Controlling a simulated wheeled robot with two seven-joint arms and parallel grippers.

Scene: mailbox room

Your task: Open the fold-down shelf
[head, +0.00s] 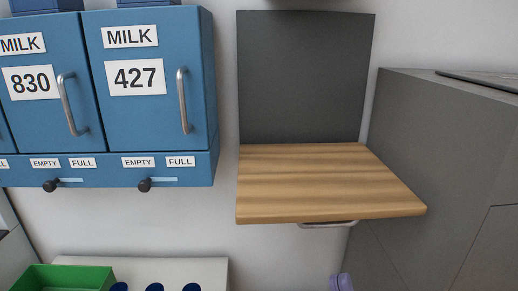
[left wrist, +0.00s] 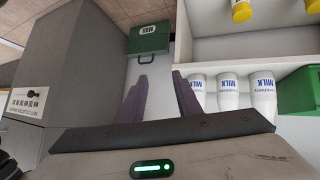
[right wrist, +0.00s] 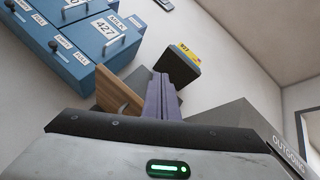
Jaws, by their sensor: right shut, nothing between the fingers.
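The fold-down shelf (head: 320,180) is a wood-grain board standing out level from a dark grey back panel (head: 304,75) on the wall. A metal bar handle (head: 328,224) shows under its front edge. The shelf also shows as a tilted brown board in the right wrist view (right wrist: 117,97). My right gripper (head: 341,281) has purple fingers, shut and empty, below the shelf's front edge and apart from the handle. Its closed fingers show in the right wrist view (right wrist: 161,76). My left gripper (left wrist: 160,77) is open with nothing between its fingers; it is outside the head view.
Blue milk cabinets (head: 150,95) hang left of the shelf. A grey cabinet (head: 440,150) stands close on the right. A green bin (head: 65,278) is at lower left. In the left wrist view, white milk bottles (left wrist: 230,95) stand near a green box (left wrist: 149,40).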

